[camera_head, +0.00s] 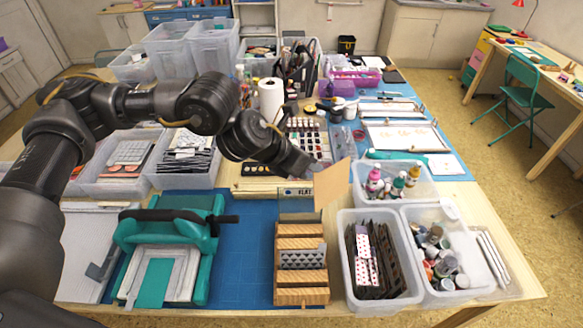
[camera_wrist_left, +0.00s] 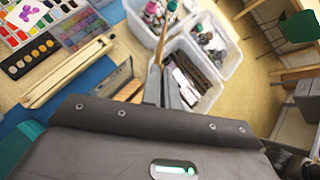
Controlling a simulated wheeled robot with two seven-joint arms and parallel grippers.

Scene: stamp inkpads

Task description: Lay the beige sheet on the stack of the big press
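The beige sheet (camera_head: 333,184) hangs upright at the tip of my left gripper (camera_head: 312,173), above the table right of centre. The gripper appears shut on the sheet's left edge. In the left wrist view, the sheet (camera_wrist_left: 153,82) shows nearly edge-on at the fingers. The big press (camera_head: 210,245) is teal with a black handle bar and stands at the front left, well left of the gripper. Its stack (camera_head: 155,278), a pale grey layered bed with a teal strip, lies at its front. My right gripper is not in view.
A wooden rack with a patterned block (camera_head: 302,285) stands right of the blue mat (camera_head: 245,250). Clear bins (camera_head: 345,295) of cards, bottles and jars stand at the right. Ink pads and trays fill the back. The mat between press and rack is clear.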

